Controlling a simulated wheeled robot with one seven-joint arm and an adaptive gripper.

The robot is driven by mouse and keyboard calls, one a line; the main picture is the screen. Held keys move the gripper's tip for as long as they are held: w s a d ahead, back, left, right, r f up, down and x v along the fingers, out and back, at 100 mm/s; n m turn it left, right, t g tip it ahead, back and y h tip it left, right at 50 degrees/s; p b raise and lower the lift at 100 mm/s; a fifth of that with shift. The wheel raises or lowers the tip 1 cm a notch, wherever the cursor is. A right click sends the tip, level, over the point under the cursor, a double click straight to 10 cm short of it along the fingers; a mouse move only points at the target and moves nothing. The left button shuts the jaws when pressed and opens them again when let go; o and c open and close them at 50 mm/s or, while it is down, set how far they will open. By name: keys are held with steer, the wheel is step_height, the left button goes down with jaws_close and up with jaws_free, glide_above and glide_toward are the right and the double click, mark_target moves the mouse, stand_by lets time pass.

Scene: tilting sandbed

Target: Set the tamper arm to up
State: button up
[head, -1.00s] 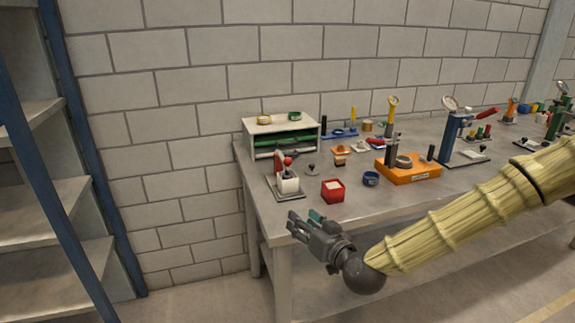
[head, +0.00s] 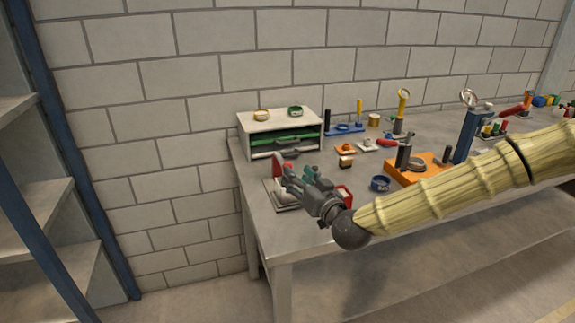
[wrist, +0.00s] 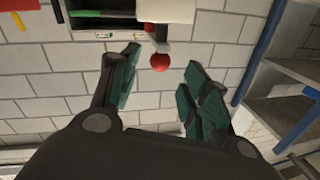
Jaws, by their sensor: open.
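The tamper stands at the near left corner of the bench. In the head view its upright red part (head: 277,163) and grey base plate (head: 285,204) show; the rest is hidden behind my gripper. In the wrist view the arm's red ball knob (wrist: 160,62) hangs below a white block (wrist: 168,10). My gripper (head: 297,176) is in front of the tamper in the head view. In the wrist view my gripper (wrist: 165,68) is open, with the knob seen between its spread fingertips. Nothing is held. Contact with the knob cannot be told.
A white drawer cabinet (head: 247,126) stands behind the tamper. A red box (head: 344,192) is partly hidden beside my gripper, with a blue ring (head: 380,184) to its right. An orange fixture (head: 408,176) stands further right. Blue-framed shelving (head: 75,215) is at left.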

steer(key=p+x, duration=0.1)
steer(key=x, duration=0.5)
steer(key=shift+w+a, duration=0.15)
steer(key=shift+w, duration=0.05)
jaws_close()
